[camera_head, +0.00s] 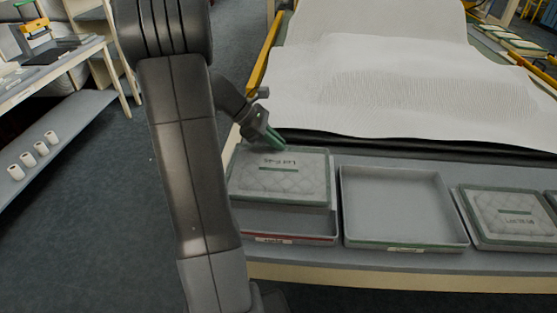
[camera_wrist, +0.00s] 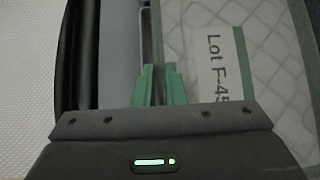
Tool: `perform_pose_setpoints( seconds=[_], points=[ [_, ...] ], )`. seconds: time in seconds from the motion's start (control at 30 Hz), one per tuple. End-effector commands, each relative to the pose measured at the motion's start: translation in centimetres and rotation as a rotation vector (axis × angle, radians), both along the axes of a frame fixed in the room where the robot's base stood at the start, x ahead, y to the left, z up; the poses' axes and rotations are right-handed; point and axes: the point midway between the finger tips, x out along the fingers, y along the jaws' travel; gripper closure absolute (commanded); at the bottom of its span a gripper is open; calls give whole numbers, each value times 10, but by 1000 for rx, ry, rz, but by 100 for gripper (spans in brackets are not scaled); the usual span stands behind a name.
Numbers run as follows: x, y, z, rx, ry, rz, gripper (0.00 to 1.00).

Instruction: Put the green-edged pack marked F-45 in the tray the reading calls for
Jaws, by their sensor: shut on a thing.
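The green-edged pack (camera_head: 282,178) is quilted, pale grey, and reads Lot F-45; its label also shows large in the wrist view (camera_wrist: 217,75). My gripper (camera_head: 277,140) has green fingertips and is shut on the pack's far edge. In the wrist view the fingers (camera_wrist: 157,85) are close together beside the pack. The pack is over the left tray (camera_head: 290,239), which has a red front strip. It covers the back of that tray, and part of the inside shows below its near edge. I cannot tell whether it touches the tray.
The middle tray (camera_head: 406,244) has a green front strip and is empty. The right tray (camera_head: 470,232) holds another quilted pack (camera_head: 508,214). White wadding (camera_head: 400,80) lies on the machine behind. A bench (camera_head: 50,65) and shelf with white rolls (camera_head: 40,148) stand left.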

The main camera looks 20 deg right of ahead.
Motion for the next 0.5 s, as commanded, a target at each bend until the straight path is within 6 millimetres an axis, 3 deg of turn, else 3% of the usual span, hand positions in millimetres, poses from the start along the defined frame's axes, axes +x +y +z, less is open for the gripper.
perform_pose_setpoints(
  seconds=[0.4, 0.5],
  points=[
    [-1, 0, -43, 0, 2, -1, 100],
    [0, 0, -45, 0, -1, -1, 100]
  ],
)
